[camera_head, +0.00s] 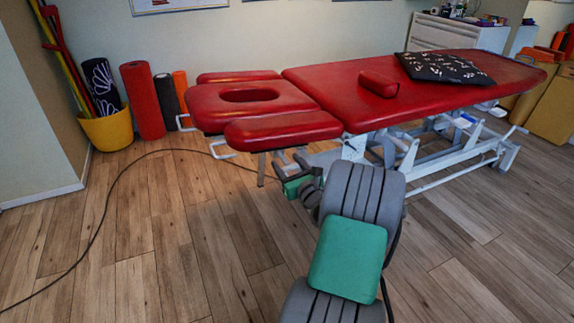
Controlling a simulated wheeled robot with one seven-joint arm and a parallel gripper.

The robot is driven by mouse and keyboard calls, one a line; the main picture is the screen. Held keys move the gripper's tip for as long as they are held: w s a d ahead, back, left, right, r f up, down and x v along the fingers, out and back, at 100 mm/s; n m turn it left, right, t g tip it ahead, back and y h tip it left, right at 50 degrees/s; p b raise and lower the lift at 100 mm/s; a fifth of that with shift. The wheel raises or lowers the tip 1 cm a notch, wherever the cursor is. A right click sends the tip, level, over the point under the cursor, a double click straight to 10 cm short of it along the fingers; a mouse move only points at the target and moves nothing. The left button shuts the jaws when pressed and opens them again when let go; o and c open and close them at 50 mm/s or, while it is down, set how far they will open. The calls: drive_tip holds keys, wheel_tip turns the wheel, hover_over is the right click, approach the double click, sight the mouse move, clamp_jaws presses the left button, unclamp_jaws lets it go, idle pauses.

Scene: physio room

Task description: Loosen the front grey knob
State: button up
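The treatment table (330,95) has red padding and a white metal frame, with its headrest (205,98) toward the left. My grey and green arm reaches up from the bottom of the picture to the near headrest pad (283,130). My gripper (291,164) is just below this pad, close to the metal parts under it. It is small and dark here, and partly hidden by my own wrist. I cannot make out the front grey knob apart from the dark parts around my gripper, nor whether they touch. Whether the fingers are open or shut does not show.
A black cable (103,212) runs across the wooden floor on the left. A yellow bucket (108,130) and a red roll (143,100) stand by the wall. A red bolster (379,84) and a black patterned cushion (445,68) lie on the table. The floor at left is otherwise clear.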

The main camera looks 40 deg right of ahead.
drive_tip(key=c, duration=1)
drive_tip(key=shift+o, duration=0.2)
drive_tip(key=shift+n, duration=0.3)
drive_tip(key=n, duration=0.3)
drive_tip(key=shift+n, duration=0.3)
drive_tip(key=n, duration=0.4)
drive_tip(key=shift+n, duration=0.3)
drive_tip(key=n+b, duration=0.1)
drive_tip(key=n, duration=0.3)
drive_tip(key=shift+b, duration=0.35)
drive_tip(key=n+b, duration=0.2)
drive_tip(key=n, duration=0.3)
